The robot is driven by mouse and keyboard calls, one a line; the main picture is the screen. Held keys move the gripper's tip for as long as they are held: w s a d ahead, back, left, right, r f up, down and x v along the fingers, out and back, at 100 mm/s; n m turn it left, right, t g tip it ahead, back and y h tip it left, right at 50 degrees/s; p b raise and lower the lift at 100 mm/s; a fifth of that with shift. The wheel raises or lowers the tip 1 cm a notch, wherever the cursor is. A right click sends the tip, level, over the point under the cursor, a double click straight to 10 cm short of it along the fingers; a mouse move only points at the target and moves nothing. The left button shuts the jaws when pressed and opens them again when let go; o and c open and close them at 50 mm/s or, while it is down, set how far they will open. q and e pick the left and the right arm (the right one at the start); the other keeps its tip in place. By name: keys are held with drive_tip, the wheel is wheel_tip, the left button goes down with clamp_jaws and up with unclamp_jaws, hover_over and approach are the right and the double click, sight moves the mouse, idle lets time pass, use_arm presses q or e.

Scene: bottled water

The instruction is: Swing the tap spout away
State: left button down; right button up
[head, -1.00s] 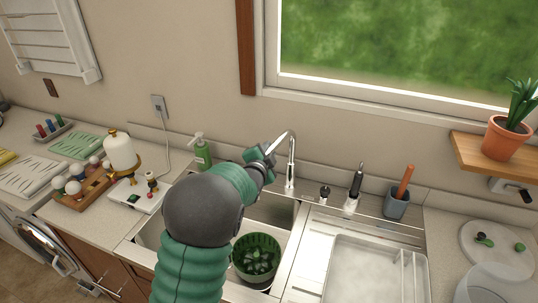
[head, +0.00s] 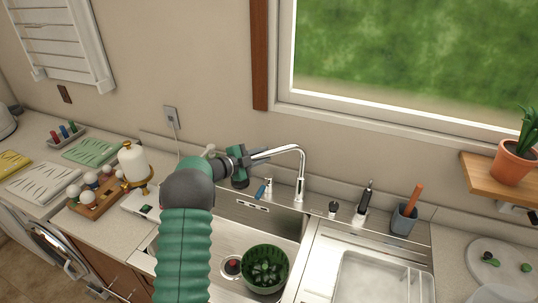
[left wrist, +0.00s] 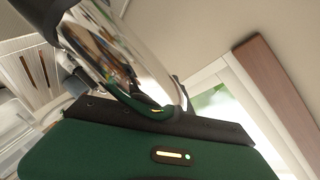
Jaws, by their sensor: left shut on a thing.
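The chrome tap (head: 300,178) stands at the back edge of the sink. Its spout (head: 278,151) points left, roughly along the wall. My left gripper (head: 242,161) is shut on the spout near its free end. In the left wrist view the shiny spout (left wrist: 132,52) lies close up against the green and dark gripper finger (left wrist: 150,135). The exact contact is partly hidden by the gripper. My right gripper is not in view.
A green colander (head: 265,268) sits in the sink basin (head: 250,222), beside a drain. A white pump top (head: 208,151) shows behind my gripper. A dark-handled brush (head: 365,196) and a grey cup (head: 404,219) stand right of the tap.

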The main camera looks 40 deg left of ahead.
use_arm(q)
drive_tip(key=shift+d+r, duration=0.1)
drive_tip(key=shift+r, duration=0.1)
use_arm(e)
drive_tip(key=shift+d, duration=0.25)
use_arm(q)
drive_tip(key=c, duration=1.6)
unclamp_jaws()
drive_tip(key=o, duration=0.3)
drive_tip(key=shift+s, duration=0.1)
drive_tip(key=shift+o, duration=0.5)
drive_tip(key=shift+s+d, duration=0.1)
drive_tip(key=shift+d, duration=0.05)
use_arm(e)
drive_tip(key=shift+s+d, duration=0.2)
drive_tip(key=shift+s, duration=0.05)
use_arm(q)
drive_tip(key=shift+s, duration=0.25)
drive_tip(key=b+v, duration=0.4)
drive_tip(key=v, duration=1.2)
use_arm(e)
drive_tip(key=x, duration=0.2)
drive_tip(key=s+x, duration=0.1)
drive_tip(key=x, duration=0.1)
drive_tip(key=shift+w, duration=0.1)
